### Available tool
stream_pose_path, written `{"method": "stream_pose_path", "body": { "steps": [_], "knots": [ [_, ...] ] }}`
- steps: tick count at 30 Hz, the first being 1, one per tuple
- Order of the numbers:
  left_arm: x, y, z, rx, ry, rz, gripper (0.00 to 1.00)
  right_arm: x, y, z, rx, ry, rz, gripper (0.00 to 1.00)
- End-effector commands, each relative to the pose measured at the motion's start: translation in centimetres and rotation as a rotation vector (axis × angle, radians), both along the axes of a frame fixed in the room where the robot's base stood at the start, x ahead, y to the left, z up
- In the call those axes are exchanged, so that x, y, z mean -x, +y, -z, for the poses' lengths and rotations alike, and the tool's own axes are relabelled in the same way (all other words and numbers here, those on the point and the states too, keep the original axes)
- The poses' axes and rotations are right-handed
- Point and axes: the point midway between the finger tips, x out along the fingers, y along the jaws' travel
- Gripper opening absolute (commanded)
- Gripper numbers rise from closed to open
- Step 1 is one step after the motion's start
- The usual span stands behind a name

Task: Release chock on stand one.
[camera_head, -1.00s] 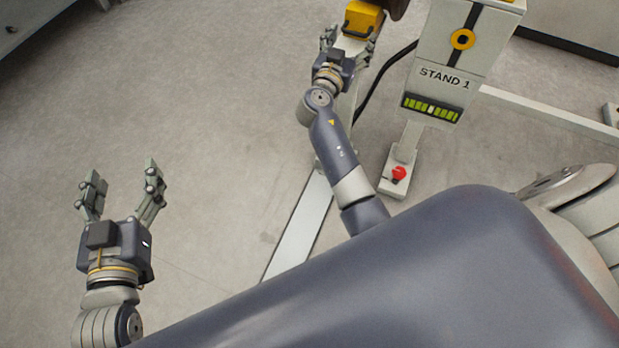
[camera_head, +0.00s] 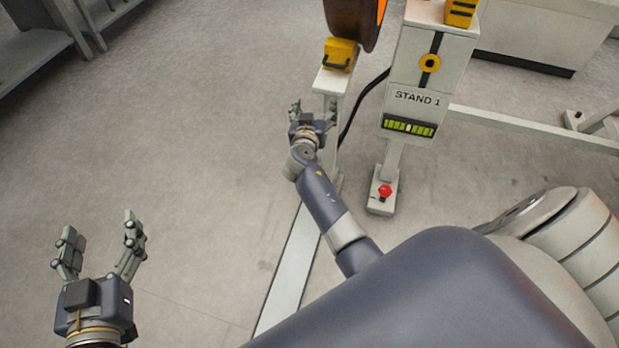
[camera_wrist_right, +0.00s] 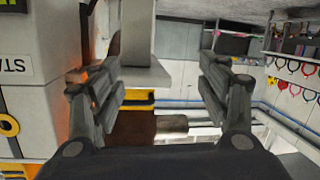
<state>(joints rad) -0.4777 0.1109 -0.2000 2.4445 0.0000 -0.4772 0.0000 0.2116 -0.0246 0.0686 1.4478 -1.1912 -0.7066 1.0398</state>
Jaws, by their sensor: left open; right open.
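The yellow chock (camera_head: 340,53) with a dark handle sits on top of a pale post at the foot of the brown wheel (camera_head: 352,22), which shows only its lower part. Stand one (camera_head: 410,95) is the pale column labelled STAND 1 to their right. My right gripper (camera_head: 313,106) is open and empty, below and nearer than the chock, with a gap between. In the right wrist view its fingers (camera_wrist_right: 160,85) are spread, with a yellow part (camera_wrist_right: 138,98) showing between them. My left gripper (camera_head: 101,240) is open and empty over the floor at lower left.
A red button (camera_head: 385,191) sits on the foot of stand one. A black cable runs beside the post. A pale floor rail (camera_head: 292,270) runs toward me, and a crossbar (camera_head: 540,130) extends right. Shelving (camera_head: 35,50) stands at upper left. The floor at left is clear.

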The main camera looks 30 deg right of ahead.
Motion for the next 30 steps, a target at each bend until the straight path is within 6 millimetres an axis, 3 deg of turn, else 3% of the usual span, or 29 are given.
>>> {"method": "stream_pose_path", "body": {
  "steps": [14, 30],
  "knots": [
    [0.0, 0.0, -4.4, 0.0, 0.0, 0.0, 0.71, 2.9, 3.8, 8.0, -0.045, 0.263, -0.154, 0.69],
    [0.0, 0.0, -8.4, 0.0, 0.0, 0.0, 0.71, 9.1, 7.6, 15.6, -0.104, 0.504, -0.306, 0.69]
  ]
}}
